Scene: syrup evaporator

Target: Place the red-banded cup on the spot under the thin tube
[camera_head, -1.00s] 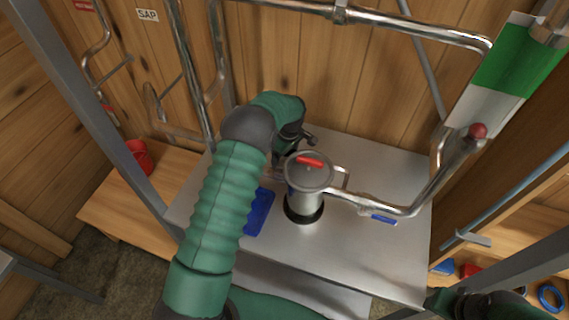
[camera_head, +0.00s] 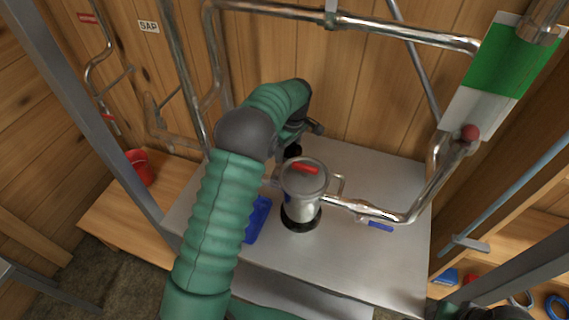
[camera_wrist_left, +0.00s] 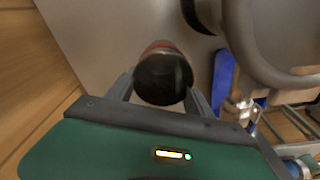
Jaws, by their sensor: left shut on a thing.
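The red-banded cup (camera_wrist_left: 163,78) is dark with a red band near its far rim. In the left wrist view it sits between the two fingers of my left gripper (camera_wrist_left: 160,92), which is shut on it. In the head view my left gripper (camera_head: 290,148) is at the back of the metal table, behind a metal canister, and mostly hidden. I cannot tell whether the cup touches the table. Which pipe is the thin tube, and its spot, I cannot tell. Only part of my right arm shows at the bottom right of the head view.
A metal canister (camera_head: 302,205) with a red-marked lid stands mid-table, joined to a pipe (camera_head: 375,212) on its right. Blue pieces (camera_head: 258,220) lie on the metal tabletop (camera_head: 360,265). A red cup (camera_head: 139,166) stands on the wooden bench at left. The table's right side is mostly clear.

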